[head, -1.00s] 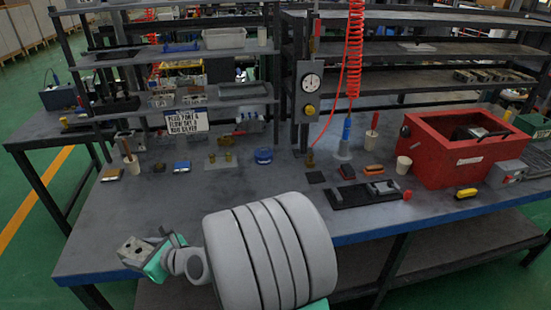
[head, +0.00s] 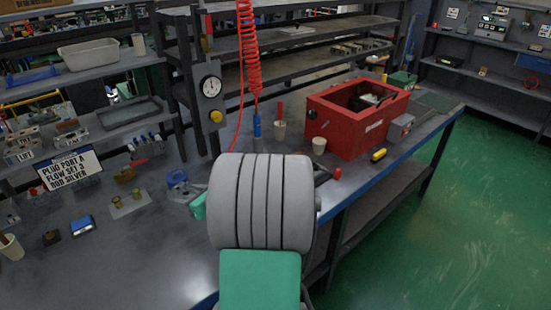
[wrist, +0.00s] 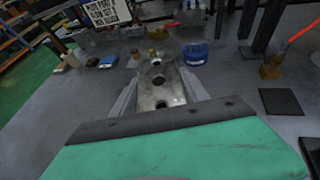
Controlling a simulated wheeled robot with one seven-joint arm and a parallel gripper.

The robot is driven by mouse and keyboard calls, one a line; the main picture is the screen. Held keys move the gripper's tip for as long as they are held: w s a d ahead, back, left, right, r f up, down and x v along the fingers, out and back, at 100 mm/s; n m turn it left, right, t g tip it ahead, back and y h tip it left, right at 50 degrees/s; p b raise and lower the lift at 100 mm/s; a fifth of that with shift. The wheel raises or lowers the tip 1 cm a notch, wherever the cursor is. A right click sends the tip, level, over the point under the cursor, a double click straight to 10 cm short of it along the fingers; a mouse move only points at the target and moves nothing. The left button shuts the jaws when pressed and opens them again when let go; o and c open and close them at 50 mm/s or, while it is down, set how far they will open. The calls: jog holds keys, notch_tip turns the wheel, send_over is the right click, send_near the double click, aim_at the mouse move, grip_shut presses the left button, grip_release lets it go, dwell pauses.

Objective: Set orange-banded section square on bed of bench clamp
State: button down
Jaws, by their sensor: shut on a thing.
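My gripper (wrist: 160,94) is shut on a grey metal block (wrist: 158,72) with several round holes in its top face. The block lies between the two fingers in the wrist view, with the bench behind it. No orange band shows on the part I see, so I cannot tell whether it is the orange-banded section. In the head view my own arm hides the held block and most of the gripper. The bench clamp is not clearly visible now; my arm covers the bench area where a dark clamp-like fixture showed earlier.
A blue-marked block (head: 82,225) and a sign (head: 70,172) are left. A black pad (wrist: 281,101) lies right of the gripper.

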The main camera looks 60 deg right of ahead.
jog(key=s+d+r+m+h, duration=0.1)
jog(key=s+d+m+h, duration=0.1)
jog(key=s+d, duration=0.65)
jog(key=s+d+m+h, duration=0.1)
jog(key=s+d+h, duration=0.1)
jog(key=s+d, duration=0.65)
jog(key=shift+g, duration=0.3)
jog(key=w+a+f, duration=0.1)
jog(key=w+f, duration=0.2)
jog(key=w, duration=0.2)
jog(key=w+f, duration=0.3)
jog(key=w, duration=0.2)
jog(key=w+a+f+b, duration=0.1)
jog(key=w+f, duration=0.2)
jog(key=w, duration=0.2)
jog(key=shift+w+a+f, duration=0.1)
jog(key=shift+w+a, duration=0.2)
jog(key=f, duration=0.3)
jog(key=shift+w, duration=0.2)
jog(key=shift+f, duration=0.2)
